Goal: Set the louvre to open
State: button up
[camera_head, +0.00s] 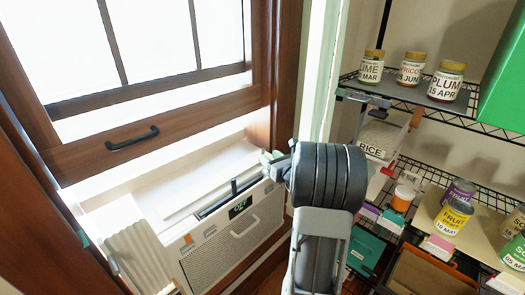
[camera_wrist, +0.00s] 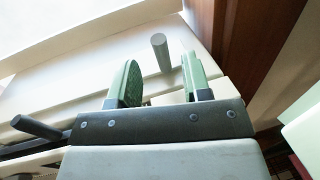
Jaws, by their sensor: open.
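A white window unit (camera_head: 208,247) sits in the window opening, with a lit display reading "OFF" and a dark slot (camera_head: 213,204) along its top front that looks like the louvre. A dark stick (camera_head: 234,187) stands up at the slot; a dark stick also shows at the left in the wrist view (camera_wrist: 36,128). My gripper (camera_head: 273,160) is at the unit's right end. In the wrist view its green fingers (camera_wrist: 157,80) are open, with a grey round peg (camera_wrist: 160,50) showing between them, farther off. I cannot tell whether it touches a finger. The louvre's setting is unclear.
The raised wooden sash with a black handle (camera_head: 132,138) hangs above the unit. A dark wooden window frame (camera_head: 282,75) stands close to my gripper. Wire shelves (camera_head: 486,115) with jars, cans and a rice container (camera_head: 378,139) stand at the right.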

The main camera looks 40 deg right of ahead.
jog(key=shift+w+p, duration=0.4)
jog(key=shift+w, duration=2.2)
jog(key=shift+c, duration=0.2)
grip_shut()
